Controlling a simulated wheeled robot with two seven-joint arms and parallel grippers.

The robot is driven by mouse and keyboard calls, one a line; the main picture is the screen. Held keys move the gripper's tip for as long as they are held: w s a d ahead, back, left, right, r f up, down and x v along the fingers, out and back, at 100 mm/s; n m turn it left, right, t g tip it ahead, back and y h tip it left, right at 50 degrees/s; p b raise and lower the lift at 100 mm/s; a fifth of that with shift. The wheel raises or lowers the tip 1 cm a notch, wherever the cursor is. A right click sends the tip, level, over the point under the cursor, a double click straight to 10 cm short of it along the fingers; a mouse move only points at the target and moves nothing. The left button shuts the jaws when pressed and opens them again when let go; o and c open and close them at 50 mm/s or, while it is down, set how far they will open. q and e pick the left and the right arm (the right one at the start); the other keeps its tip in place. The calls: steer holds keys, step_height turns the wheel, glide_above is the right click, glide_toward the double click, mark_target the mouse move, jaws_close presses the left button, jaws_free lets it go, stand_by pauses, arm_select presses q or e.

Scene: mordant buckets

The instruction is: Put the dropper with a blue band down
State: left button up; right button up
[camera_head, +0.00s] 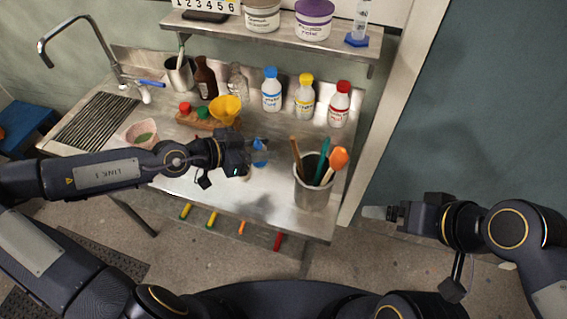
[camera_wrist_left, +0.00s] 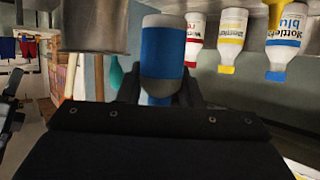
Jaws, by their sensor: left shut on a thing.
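The dropper with a blue band (camera_head: 260,153) is in my left gripper (camera_head: 257,151), over the steel bench and left of the metal bucket. In the left wrist view the dropper (camera_wrist_left: 163,52) shows as a pale cylinder with a wide blue band, between the dark fingers of my left gripper (camera_wrist_left: 160,92). My left gripper is shut on it. I cannot tell whether its lower end touches the bench. My right gripper (camera_head: 384,213) is off to the right of the bench, over the floor, away from every object. Its jaw gap cannot be made out.
The metal bucket (camera_head: 313,193) with several tools stands close to the right. Bottles with blue (camera_head: 271,94), yellow (camera_head: 305,100) and red (camera_head: 339,108) caps stand behind. A yellow funnel (camera_head: 225,109) is at the back left. The front middle of the bench (camera_head: 245,198) is bare.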

arm_select(q)
steer(key=d+f, duration=0.1)
steer(key=f, duration=0.1)
steer(key=w+d+f, duration=0.1)
steer(key=d, duration=0.1)
steer(key=w+d+f, duration=0.1)
steer(key=f, duration=0.1)
steer(key=shift+w+d+f+b, duration=0.2)
steer(key=shift+d+f+b, duration=0.05)
steer(key=shift+f+b, duration=0.05)
steer(key=shift+w+d+f, duration=0.1)
steer(key=shift+d+f, duration=0.1)
steer(key=shift+f, duration=1.65)
steer(key=shift+f, duration=0.1)
steer(key=o, duration=1)
steer(key=shift+c, duration=0.2)
